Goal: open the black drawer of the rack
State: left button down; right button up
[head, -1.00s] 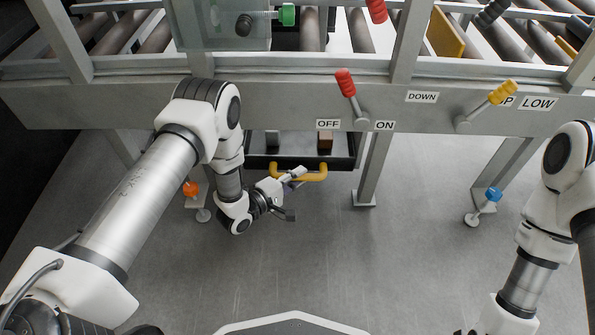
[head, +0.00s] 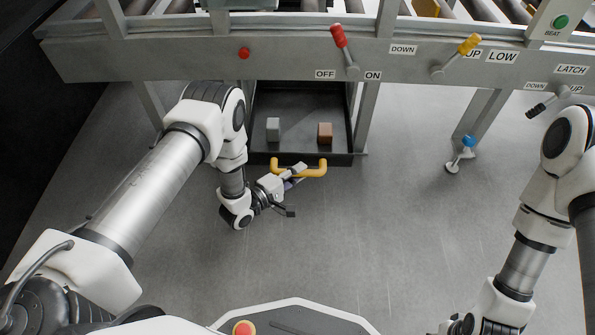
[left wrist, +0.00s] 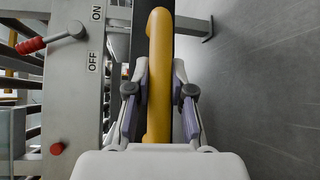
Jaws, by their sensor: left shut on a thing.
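The black drawer (head: 258,124) stands pulled well out from under the grey rack (head: 215,68), with its inside floor in view. A grey block (head: 273,129) and a brown block (head: 324,132) sit inside it. Its yellow handle (head: 318,169) is on the front; it also shows in the left wrist view (left wrist: 159,60). My left gripper (head: 295,175) is shut on the handle; its fingers lie on both sides of the bar in the left wrist view (left wrist: 159,105). My right arm is at the right edge, and its gripper's fingers are not clearly seen.
On the rack's front beam are a red lever (head: 340,40) between OFF and ON, a yellow lever (head: 468,46), a black lever (head: 540,108) and a red button (head: 244,53). A blue knob (head: 468,141) is by a rack leg. The floor before the drawer is clear.

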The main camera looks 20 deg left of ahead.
pick_arm(q)
jog(key=shift+s+d, duration=0.1)
jog(key=shift+s, duration=0.05)
jog(key=c, duration=1)
grip_release()
jog(key=v, duration=1.2)
